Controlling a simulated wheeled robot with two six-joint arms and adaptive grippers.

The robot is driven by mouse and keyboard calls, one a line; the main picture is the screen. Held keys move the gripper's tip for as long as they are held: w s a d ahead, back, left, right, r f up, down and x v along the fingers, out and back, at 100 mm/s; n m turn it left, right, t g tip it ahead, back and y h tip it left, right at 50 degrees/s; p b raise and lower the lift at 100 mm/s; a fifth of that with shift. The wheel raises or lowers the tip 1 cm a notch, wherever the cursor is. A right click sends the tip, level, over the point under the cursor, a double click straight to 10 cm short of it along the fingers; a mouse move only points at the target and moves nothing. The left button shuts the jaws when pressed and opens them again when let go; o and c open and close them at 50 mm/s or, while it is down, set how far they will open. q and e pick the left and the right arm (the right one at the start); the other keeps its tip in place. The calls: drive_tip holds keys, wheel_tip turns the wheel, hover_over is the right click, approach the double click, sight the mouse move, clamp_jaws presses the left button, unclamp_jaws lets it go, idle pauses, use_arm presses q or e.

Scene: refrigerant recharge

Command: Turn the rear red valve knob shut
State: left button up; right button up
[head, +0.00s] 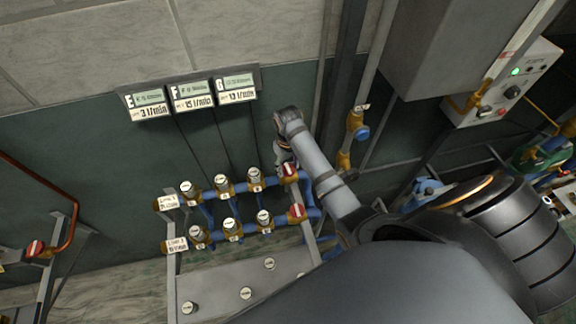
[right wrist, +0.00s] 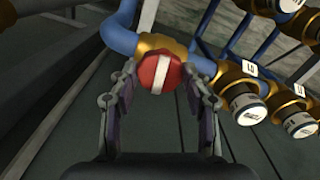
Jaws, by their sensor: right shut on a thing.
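The rear red valve knob (head: 290,170) sits at the right end of the upper row of the blue pipe manifold. In the right wrist view the red knob (right wrist: 160,73) has a white stripe running nearly upright, on a brass valve body (right wrist: 158,44). My right gripper (right wrist: 160,82) has one finger on each side of the knob and is shut on it. In the head view my right gripper (head: 284,161) is at the rear knob, partly hidden by my arm. The front red knob (head: 296,211) is below it, free. My left gripper is not in view.
Several white-capped valves (head: 222,183) on blue pipes stand left of the red knobs. A flow display panel (head: 192,94) hangs on the wall behind. A vertical pipe with a blue-handled valve (head: 359,128) stands right of my arm. Another red knob (head: 36,248) is far left.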

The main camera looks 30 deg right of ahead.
sight(288, 169)
drive_tip(key=shift+m, duration=0.6)
drive_tip(key=o, duration=1.2)
drive_tip(key=shift+c, duration=0.2)
drive_tip(key=shift+r, duration=0.35)
wheel_tip(288, 169, up, 7)
drive_tip(key=shift+f, duration=0.1)
